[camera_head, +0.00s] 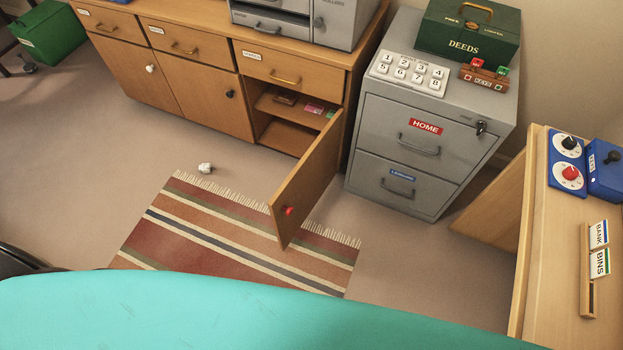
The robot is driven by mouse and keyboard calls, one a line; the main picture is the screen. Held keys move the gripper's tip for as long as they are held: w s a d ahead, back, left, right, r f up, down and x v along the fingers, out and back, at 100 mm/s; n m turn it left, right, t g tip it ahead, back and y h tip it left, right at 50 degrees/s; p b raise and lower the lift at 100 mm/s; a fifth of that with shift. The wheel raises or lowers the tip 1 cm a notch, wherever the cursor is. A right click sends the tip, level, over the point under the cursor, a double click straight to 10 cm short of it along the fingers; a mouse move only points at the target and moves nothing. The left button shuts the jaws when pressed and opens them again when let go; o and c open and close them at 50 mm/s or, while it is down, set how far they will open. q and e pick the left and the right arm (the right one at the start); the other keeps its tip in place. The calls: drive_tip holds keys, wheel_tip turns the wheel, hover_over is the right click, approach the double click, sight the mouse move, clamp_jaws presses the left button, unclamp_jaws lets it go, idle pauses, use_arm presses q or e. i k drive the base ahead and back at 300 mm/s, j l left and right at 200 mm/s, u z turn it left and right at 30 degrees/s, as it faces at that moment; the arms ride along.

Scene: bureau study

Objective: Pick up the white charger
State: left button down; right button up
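Neither of my grippers shows in the head view.
A wooden sideboard (190,68) stands at the back; its right door (306,185) hangs open over the striped rug (230,245). A grey filing cabinet (425,130) is beside it. A wooden desk (555,240) is at right. A turquoise surface (200,310) fills the front. Carpet left of the rug is clear.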

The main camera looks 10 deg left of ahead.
sight(205, 169)
drive_tip(key=u, duration=1.4)
drive_tip(key=i+j+z, duration=0.15)
drive_tip(key=i+j, duration=0.25)
drive_tip(key=i, duration=0.15)
